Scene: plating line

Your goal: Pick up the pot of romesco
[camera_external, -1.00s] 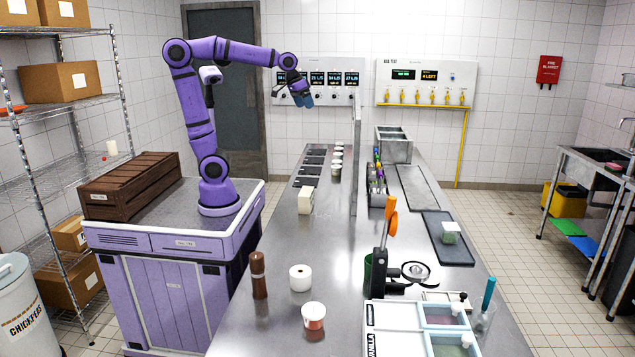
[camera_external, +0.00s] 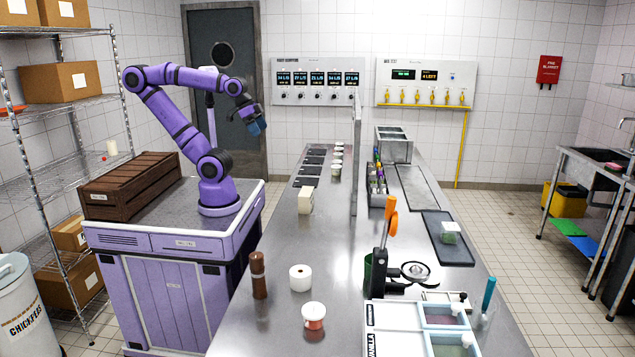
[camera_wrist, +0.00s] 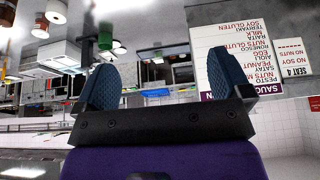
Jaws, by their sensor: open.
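My gripper (camera_external: 257,124) hangs in the air above the far left side of the steel counter, over no pot. In the wrist view its two blue-padded fingers (camera_wrist: 161,84) stand wide apart with nothing between them. A row of small pale pots (camera_external: 337,169) stands along the far part of the counter, to the right of my gripper. A white-lidded pot with reddish contents (camera_external: 314,317) stands at the near end. I cannot read a label on any pot, so I cannot tell which holds romesco.
A brown mill (camera_external: 259,276), a white roll (camera_external: 300,278) and a cream block (camera_external: 306,201) stand on the counter (camera_external: 275,325). In the wrist view, an upside-down sauce board (camera_wrist: 232,62) lists romesco among others.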

